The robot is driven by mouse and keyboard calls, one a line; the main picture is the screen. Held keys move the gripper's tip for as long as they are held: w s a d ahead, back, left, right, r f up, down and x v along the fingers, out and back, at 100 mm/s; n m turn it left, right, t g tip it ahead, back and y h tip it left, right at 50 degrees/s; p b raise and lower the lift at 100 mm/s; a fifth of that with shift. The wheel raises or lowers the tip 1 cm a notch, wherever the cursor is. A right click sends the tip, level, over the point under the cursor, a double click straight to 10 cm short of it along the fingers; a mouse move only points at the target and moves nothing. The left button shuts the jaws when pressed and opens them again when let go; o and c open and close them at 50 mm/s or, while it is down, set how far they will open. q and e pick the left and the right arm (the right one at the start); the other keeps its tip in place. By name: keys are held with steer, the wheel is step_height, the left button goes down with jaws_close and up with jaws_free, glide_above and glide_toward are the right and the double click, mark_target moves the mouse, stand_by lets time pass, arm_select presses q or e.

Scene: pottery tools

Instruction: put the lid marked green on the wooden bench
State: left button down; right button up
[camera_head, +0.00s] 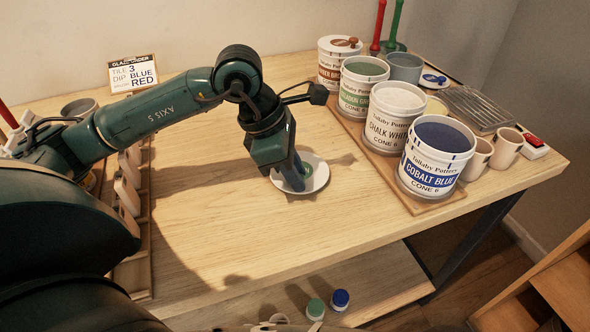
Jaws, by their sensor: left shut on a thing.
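The lid marked green (318,174) is a white disc with a green centre, near the middle of the wooden bench (235,225). My left gripper (300,178) points down over it and is shut on it, hiding part of its middle and left side. The lid looks level and at or very close to the bench top; I cannot tell whether it touches. My right gripper is not in view.
Open glaze buckets stand on a board at right: green (358,100), white (393,128) and blue (433,175). A brown one (330,72) has a lid resting on top. A blue-marked lid (434,80) lies behind. The bench front is clear.

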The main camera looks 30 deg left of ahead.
arm_select(q)
steer(key=shift+f, duration=0.1)
steer(key=shift+f, duration=0.2)
steer(key=c, duration=1.3)
jaws_free()
steer(key=shift+r, duration=0.1)
steer(key=v, duration=1.2)
steer(key=shift+r, duration=0.15)
